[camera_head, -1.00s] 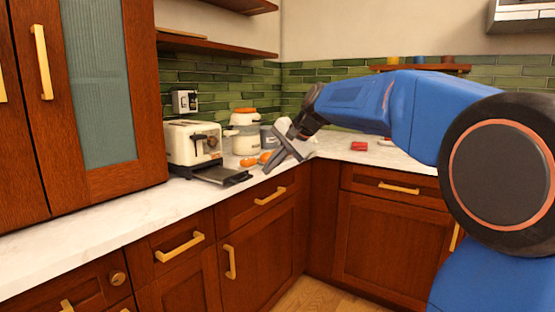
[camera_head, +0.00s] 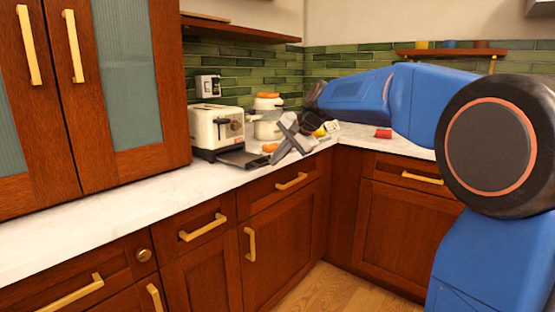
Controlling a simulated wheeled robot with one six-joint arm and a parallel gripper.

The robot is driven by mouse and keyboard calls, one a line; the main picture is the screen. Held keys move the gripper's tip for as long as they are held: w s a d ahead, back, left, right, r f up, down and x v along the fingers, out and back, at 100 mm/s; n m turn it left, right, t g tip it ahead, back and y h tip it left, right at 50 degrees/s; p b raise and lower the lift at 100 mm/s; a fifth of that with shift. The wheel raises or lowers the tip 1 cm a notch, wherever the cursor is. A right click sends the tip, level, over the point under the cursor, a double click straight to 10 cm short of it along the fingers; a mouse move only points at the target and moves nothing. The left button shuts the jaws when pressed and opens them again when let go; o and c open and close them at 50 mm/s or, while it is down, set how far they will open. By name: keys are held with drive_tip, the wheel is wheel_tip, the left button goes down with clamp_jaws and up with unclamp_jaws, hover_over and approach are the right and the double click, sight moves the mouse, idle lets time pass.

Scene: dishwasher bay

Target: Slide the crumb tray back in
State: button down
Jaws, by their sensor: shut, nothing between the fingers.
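A cream toaster (camera_head: 209,128) with a dark base and a dark lever knob stands on the white counter against the backsplash. Its dark flat crumb tray (camera_head: 243,159) sticks out from the toaster's base to the right, toward the counter's front edge. My gripper (camera_head: 277,155) is shut and empty. In the picture it is just right of the tray's outer end, angled down and left. I cannot tell whether its fingertips touch the tray.
Orange items (camera_head: 269,147) lie on the counter behind my gripper. A white canister (camera_head: 268,120) stands behind them, and a small red item (camera_head: 383,133) lies to the right. The counter (camera_head: 130,205) left of the toaster is clear.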

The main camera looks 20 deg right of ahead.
approach(238, 157)
drive_tip(key=x, duration=0.5)
drive_tip(key=shift+w+a+f, duration=0.1)
drive_tip(key=shift+a, duration=0.05)
